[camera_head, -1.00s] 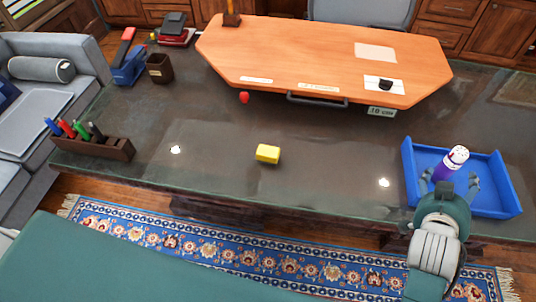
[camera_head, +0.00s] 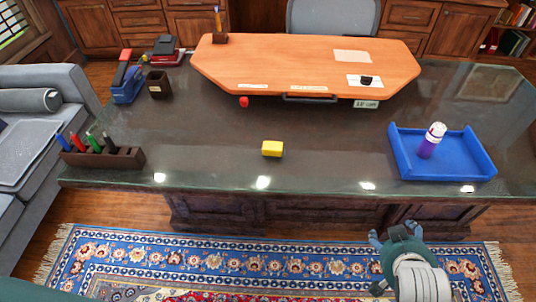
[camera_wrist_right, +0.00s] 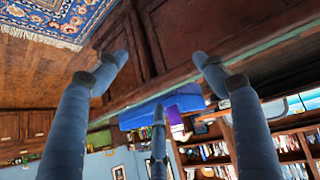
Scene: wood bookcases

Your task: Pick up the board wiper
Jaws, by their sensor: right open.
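A small yellow block (camera_head: 272,148), which looks like the board wiper, lies on the dark glossy desk top (camera_head: 330,160) near the front middle. Nothing touches it. My right gripper (camera_head: 396,234) is at lower right, in front of the desk's front edge, right of the block and nearer to me. In the right wrist view my gripper (camera_wrist_right: 163,75) has its three fingers spread wide with nothing between them. The block does not show in that view. My left gripper is not in view.
A blue tray (camera_head: 479,156) holds an upright purple and white bottle (camera_head: 431,141) at the desk's right. A marker holder (camera_head: 123,158) stands at the left, an orange desk panel (camera_head: 300,60) behind. The desk around the yellow block is clear.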

